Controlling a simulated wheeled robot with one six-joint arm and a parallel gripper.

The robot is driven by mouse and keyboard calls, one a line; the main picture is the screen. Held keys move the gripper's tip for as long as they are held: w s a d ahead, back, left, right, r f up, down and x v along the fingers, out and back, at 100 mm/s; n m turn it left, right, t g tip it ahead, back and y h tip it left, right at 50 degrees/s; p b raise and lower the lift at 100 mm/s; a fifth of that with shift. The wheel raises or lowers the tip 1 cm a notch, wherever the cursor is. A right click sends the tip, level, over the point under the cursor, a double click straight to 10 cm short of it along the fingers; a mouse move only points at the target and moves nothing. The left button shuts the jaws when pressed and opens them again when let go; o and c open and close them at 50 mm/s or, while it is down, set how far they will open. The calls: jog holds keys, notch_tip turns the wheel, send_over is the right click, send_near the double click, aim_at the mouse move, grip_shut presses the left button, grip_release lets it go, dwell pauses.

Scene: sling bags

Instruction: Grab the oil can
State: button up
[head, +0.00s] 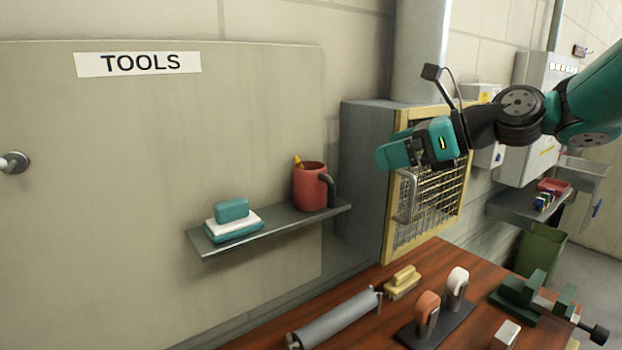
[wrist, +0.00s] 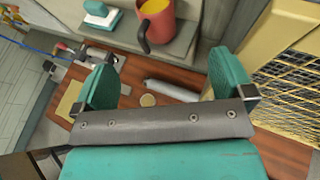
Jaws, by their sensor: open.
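A red can-like vessel (head: 311,187) with a dark handle and a small yellow piece at its top stands upright on the grey wall shelf (head: 270,229). It may be the oil can; I see no clearer one. In the wrist view the red vessel (wrist: 158,24) is at the top, cut by the frame edge, beyond my fingers. My gripper (head: 392,155) is open and empty, in front of the mesh cabinet, to the right of the vessel and higher in the head view. The wrist view shows both green fingers (wrist: 166,76) spread wide, apart from the vessel.
The yellow-framed mesh cabinet (head: 390,240) stands close right of the shelf. A teal and white stack (head: 232,222) sits on the shelf's left part. The wooden bench (head: 375,325) below holds a grey roller (head: 335,318), a brush (head: 403,283), tape dispensers and a vise (head: 535,297).

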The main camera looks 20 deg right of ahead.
jog(key=p, duration=0.1)
send_near(317, 167)
jog(key=x, duration=0.4)
jog(key=shift+w+d+f, duration=0.15)
jog(key=shift+w+f, duration=0.25)
jog(key=shift+a+r+p+x, duration=0.15)
jog(key=shift+p+x, duration=0.45)
jog(key=shift+x, duration=0.75)
jog(key=shift+a+r+p+x, duration=0.1)
jog(key=shift+p+x, duration=0.5)
jog(key=shift+x, duration=0.7)
jog(key=shift+s, duration=0.1)
jog(key=c, duration=1.2)
jog(key=shift+o, duration=0.2)
